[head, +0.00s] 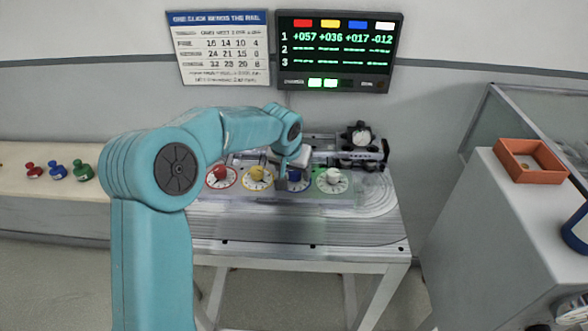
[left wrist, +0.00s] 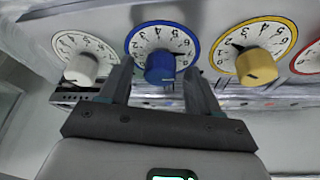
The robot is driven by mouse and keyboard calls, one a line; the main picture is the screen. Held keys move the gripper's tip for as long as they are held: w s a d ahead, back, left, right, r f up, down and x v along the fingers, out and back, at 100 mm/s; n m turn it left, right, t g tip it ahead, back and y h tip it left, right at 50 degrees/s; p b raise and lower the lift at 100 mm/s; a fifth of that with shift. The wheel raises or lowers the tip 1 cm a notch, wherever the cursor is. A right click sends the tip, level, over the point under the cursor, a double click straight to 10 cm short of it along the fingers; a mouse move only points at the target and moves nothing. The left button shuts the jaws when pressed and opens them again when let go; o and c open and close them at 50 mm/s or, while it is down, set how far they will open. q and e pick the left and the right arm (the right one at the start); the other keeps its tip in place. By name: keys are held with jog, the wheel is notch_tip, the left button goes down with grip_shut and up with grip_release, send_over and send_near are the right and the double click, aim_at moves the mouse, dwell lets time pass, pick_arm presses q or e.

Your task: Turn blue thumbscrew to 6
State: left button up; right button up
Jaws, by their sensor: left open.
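The blue thumbscrew (left wrist: 160,67) sits at the middle of a white dial (left wrist: 150,40) with a blue rim and black numerals. My left gripper (left wrist: 157,72) is open, with one finger on each side of the blue thumbscrew; I cannot tell whether they touch it. In the head view my left gripper (head: 289,168) is over the blue dial (head: 299,184) and partly hides it. The number the thumbscrew points at cannot be read. The wall display (head: 336,52) shows +017 under the blue marker. My right gripper is not in view.
The yellow thumbscrew (left wrist: 256,67) and white thumbscrew (left wrist: 81,70) flank the blue one closely. The red thumbscrew (head: 222,173) is at the row's left in the head view. A black device (head: 360,145) stands behind the dials. An orange tray (head: 530,160) sits on the right cabinet.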

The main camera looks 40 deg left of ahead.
pick_arm(q)
jog(key=shift+w, duration=0.1)
jog(key=c, duration=1.1)
jog(key=shift+o, duration=0.2)
jog(key=shift+f+n+b, duration=0.2)
jog(key=shift+n+b, duration=0.5)
jog(key=shift+b, duration=0.25)
jog(key=shift+n+y+b, duration=0.4)
jog(key=shift+n+b, duration=0.2)
jog(key=shift+b, duration=0.1)
jog(key=shift+d+r+n+g+y+b, duration=0.1)
jog(key=shift+n+g+y+b, duration=0.4)
jog(key=shift+n, duration=0.5)
jog(key=shift+r+n+b, duration=0.1)
jog(key=shift+n+b, duration=0.25)
jog(key=shift+n, duration=0.35)
